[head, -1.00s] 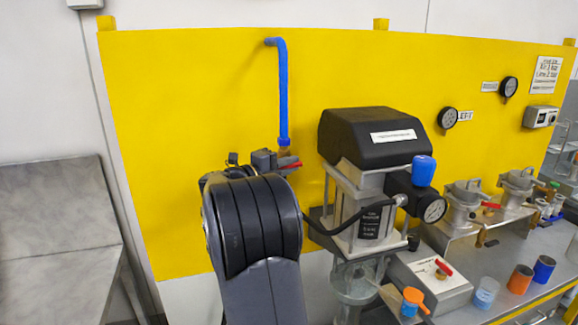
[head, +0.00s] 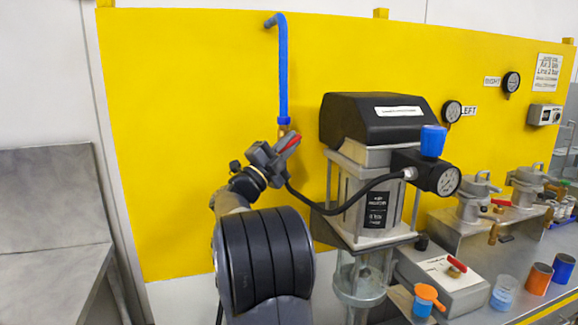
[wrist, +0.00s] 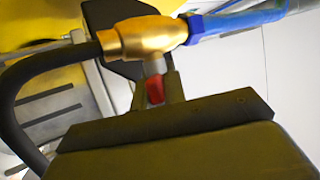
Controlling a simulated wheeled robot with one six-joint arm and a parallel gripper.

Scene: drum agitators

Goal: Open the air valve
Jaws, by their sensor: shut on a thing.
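The air valve is a brass body (wrist: 140,38) at the lower end of the blue pipe (head: 283,80) on the yellow panel. In the head view only a little brass shows above my gripper (head: 283,150). The valve's red lever (head: 290,142) sticks out between the fingers and slants up to the right. In the wrist view the red lever (wrist: 156,90) sits between the dark fingers, just under the brass body. My gripper is shut on this lever. Its gripped part is hidden.
A black hose (head: 340,210) runs from the valve area to the agitator's regulator, with a gauge (head: 448,181) and blue knob (head: 433,141). The black-topped agitator (head: 375,120) stands close to the right of my gripper. Panel left of my arm is clear.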

